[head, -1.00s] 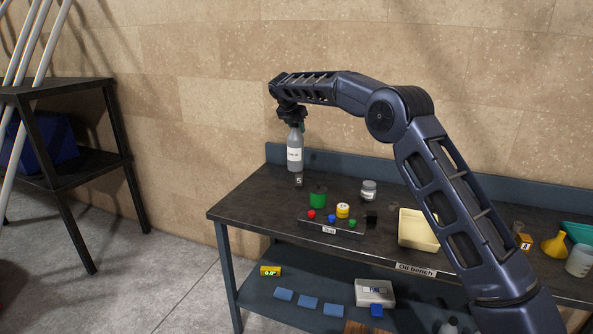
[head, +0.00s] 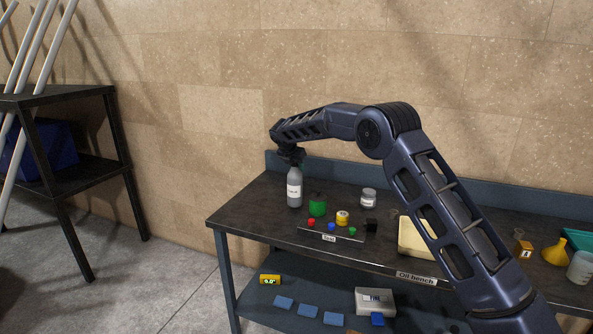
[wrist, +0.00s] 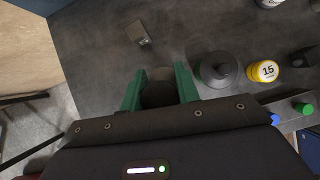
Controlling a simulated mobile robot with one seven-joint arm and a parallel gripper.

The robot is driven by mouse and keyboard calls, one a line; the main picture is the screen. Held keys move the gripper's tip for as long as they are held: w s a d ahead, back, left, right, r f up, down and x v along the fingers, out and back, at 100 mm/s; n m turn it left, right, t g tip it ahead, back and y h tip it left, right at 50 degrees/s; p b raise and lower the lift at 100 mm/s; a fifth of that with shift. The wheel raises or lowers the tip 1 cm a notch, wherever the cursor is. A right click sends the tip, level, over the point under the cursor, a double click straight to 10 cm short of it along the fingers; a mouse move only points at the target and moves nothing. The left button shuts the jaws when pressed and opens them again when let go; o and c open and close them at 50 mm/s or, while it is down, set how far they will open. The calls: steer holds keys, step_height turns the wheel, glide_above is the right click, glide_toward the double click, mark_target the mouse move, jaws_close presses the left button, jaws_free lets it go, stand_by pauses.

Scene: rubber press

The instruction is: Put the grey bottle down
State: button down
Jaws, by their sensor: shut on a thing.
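The grey bottle (head: 294,188), with a white label, is upright over the left part of the oil bench (head: 256,206). Its base is at or very close to the bench top; I cannot tell whether it touches. My gripper (head: 291,160) is above it and shut on its upper end. In the wrist view, the green fingers of my gripper (wrist: 160,90) stand on either side of the dark round top of the grey bottle (wrist: 158,92). The bottle's lower body is hidden there.
A green can with a dark top (head: 317,206) stands close right of the bottle. A yellow-banded weight (head: 342,217), a jar (head: 368,197) and a labelled button strip (head: 330,236) are nearby. A small grey block (wrist: 139,33) lies on clear bench beyond the fingers.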

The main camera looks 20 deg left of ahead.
steer(key=shift+f, duration=0.9)
steer(key=c, duration=1)
jaws_free()
steer(key=v, duration=1.2)
